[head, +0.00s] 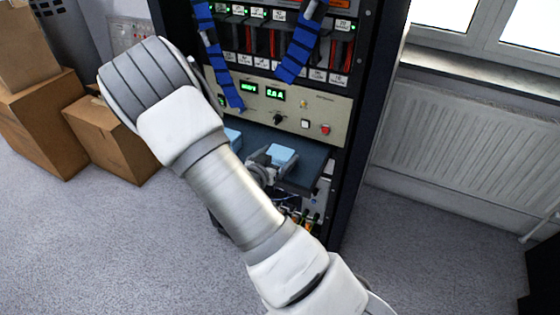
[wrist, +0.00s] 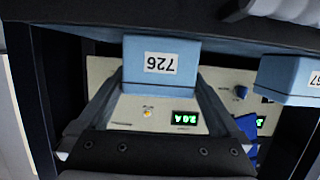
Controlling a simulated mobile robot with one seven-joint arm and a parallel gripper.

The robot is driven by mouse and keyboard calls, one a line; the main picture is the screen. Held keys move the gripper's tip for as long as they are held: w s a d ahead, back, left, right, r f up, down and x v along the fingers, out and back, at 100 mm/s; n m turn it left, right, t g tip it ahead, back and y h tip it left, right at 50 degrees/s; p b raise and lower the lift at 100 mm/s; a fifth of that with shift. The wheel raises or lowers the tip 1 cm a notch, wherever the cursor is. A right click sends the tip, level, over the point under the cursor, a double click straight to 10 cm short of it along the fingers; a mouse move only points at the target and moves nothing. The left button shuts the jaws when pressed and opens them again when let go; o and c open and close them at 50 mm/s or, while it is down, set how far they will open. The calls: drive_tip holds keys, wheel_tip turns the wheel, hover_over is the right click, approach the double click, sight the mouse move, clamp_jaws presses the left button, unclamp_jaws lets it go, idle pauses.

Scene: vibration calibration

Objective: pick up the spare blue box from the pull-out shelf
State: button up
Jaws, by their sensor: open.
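Two light blue boxes sit on the dark pull-out shelf (head: 307,172) of the rack. One blue box (head: 282,154) is at my gripper (head: 264,162); the other blue box (head: 233,135) is further left, partly hidden by my arm. In the wrist view, which looks upside down, the box with a white label that seems to read 726 (wrist: 161,65) is centred at the fingertips of my gripper (wrist: 162,78). The fingers are apart, one toward each side of it; contact cannot be told. The other labelled box (wrist: 288,80) is at the right edge. Neither is visibly marked as spare.
Above the shelf is a beige panel (head: 318,112) with green displays, a knob and a red button. Blue straps (head: 300,50) hang over the rack front. Cables show below the shelf. Cardboard boxes (head: 40,125) stand at left, a radiator (head: 455,130) at right.

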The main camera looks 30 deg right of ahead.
sight(284, 151)
drive_tip(key=x, duration=0.4)
drive_tip(key=shift+f+b, duration=0.2)
drive_tip(key=shift+b, duration=0.15)
drive_tip(key=shift+s, duration=0.1)
drive_tip(key=c, duration=1.1)
drive_tip(key=shift+c, duration=0.7)
drive_tip(key=shift+r, duration=0.1)
